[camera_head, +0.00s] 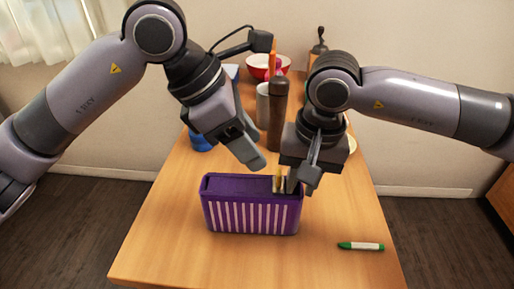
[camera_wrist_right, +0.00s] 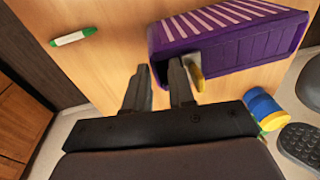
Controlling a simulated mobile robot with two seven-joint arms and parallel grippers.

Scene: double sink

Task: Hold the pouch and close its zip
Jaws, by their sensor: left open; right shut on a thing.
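The pouch (camera_head: 250,215) is purple with pale stripes and stands on the wooden table, its long dark top facing up. It also shows in the right wrist view (camera_wrist_right: 225,40), where its top looks open. A yellow zip pull (camera_head: 279,184) is at the pouch's right end and shows beside a fingertip in the wrist view (camera_wrist_right: 197,72). My right gripper (camera_head: 300,180) is at that end, shut on the zip pull; the exact contact is partly hidden. My left gripper (camera_head: 250,150) is open and empty, above and behind the pouch's middle, apart from it.
A green and white marker (camera_head: 360,246) lies at the front right. Behind the grippers stand a brown bottle (camera_head: 277,110), a grey cup (camera_head: 262,105), a blue container (camera_head: 201,140) and a red bowl (camera_head: 258,68). The table in front of the pouch is clear.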

